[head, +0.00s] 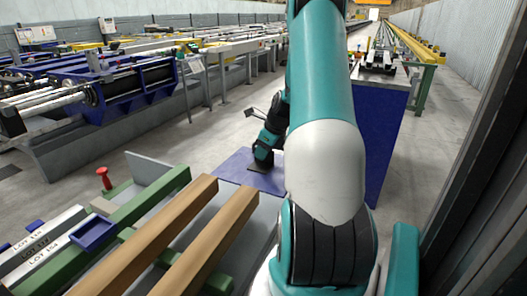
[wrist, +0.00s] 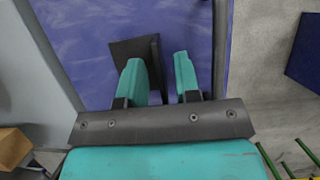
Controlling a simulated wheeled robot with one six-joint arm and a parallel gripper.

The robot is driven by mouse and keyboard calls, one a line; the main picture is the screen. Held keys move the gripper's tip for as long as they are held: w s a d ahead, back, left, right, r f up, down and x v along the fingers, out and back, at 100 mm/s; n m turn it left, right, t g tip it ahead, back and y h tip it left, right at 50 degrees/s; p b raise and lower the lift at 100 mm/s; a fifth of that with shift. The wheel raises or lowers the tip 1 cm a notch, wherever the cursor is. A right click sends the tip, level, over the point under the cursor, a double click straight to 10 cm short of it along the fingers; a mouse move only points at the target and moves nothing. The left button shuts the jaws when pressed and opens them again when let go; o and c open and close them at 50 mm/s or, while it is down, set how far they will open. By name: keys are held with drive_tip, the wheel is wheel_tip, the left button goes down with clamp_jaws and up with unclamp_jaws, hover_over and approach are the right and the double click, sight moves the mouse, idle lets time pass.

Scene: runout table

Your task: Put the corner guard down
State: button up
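The corner guard (wrist: 135,47) is a dark, L-shaped piece in the wrist view, over the blue mat (wrist: 75,30). One of its flanges stands between the two fingers of my gripper (wrist: 160,78). The fingers are apart, and a gap shows between that flange and the right finger. The left finger hides part of the guard. In the head view my gripper (head: 264,155) is low over the blue mat (head: 236,168), with the dark guard (head: 257,167) under it. The guard seems to lie on the mat, though contact is hard to see.
Two wooden beams (head: 205,240) and green rails (head: 150,200) lie at the near left, with a blue tray (head: 93,232) and a red knob-like piece (head: 103,178). A blue-sided cabinet (head: 388,135) stands right of the mat. Bare floor lies left of the mat.

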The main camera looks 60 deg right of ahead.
drive_tip(key=shift+r, duration=0.1)
drive_tip(key=p+v, duration=0.1)
drive_tip(key=v, duration=1.1)
drive_tip(key=w+a+r+n+g+y, duration=0.1)
drive_tip(key=w+a+r+n, duration=0.25)
drive_tip(key=a+n, duration=0.95)
drive_tip(key=w+a+r+n+y, duration=0.2)
drive_tip(key=w+a+n, duration=0.45)
drive_tip(key=a, duration=1.15)
drive_tip(key=s+a+n+g, duration=0.3)
drive_tip(key=s+a+n, duration=1.4)
drive_tip(key=a+n, duration=0.3)
drive_tip(key=n, duration=0.2)
drive_tip(key=shift+s+a+r+n+y, duration=0.3)
drive_tip(key=shift+s+a+n+y, duration=0.05)
drive_tip(key=shift+s+y, duration=0.05)
wheel_tip(320, 180, up, 8)
drive_tip(key=p, duration=0.8)
